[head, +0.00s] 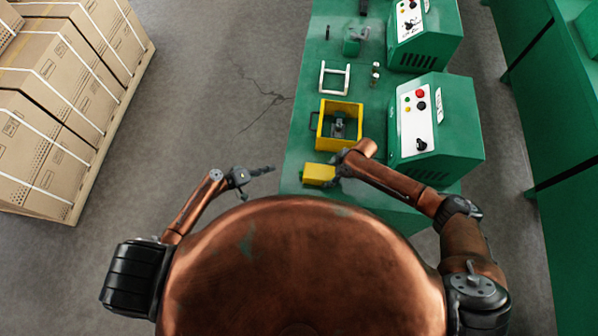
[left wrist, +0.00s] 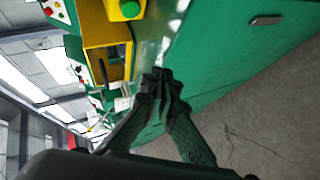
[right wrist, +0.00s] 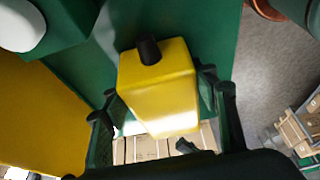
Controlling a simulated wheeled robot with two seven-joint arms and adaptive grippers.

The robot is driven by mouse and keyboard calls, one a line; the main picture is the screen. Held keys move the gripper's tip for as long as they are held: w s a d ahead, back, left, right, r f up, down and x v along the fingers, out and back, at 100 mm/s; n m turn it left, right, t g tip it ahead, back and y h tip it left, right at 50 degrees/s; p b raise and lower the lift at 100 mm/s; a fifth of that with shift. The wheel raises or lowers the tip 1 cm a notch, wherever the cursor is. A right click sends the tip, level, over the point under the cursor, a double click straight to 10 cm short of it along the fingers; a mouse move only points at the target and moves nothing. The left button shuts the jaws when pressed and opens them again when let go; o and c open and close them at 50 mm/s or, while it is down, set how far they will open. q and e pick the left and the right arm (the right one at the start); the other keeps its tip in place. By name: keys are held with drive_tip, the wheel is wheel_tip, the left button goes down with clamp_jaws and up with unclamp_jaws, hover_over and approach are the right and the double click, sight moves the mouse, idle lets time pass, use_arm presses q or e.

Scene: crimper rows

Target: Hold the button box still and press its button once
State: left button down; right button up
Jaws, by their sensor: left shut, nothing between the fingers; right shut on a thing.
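The yellow button box (head: 319,173) is near the front end of the green bench. It also shows in the right wrist view (right wrist: 160,90), between my right gripper's fingers, with a black stub on one face. In the left wrist view its green button (left wrist: 131,9) shows at the top edge. My right gripper (head: 340,168) is shut on the box from the right side. My left gripper (head: 271,169) is shut and empty, to the left of the box and apart from it, off the bench's left edge. Its closed fingertips (left wrist: 160,75) show in the left wrist view.
The green bench (head: 304,136) carries a yellow open-frame fixture (head: 356,109) just beyond the box, a white frame (head: 321,76) further back, and green machines (head: 458,118) with control panels at right. Strapped cartons (head: 55,110) stand on a pallet at left. Floor between is clear.

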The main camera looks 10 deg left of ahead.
sight(289, 175)
use_arm(q)
drive_tip(key=shift+d, duration=4.2)
drive_tip(key=shift+d, duration=0.45)
drive_tip(key=shift+d, duration=0.7)
drive_tip(key=shift+a, duration=1.1)
drive_tip(key=shift+a, duration=2.55)
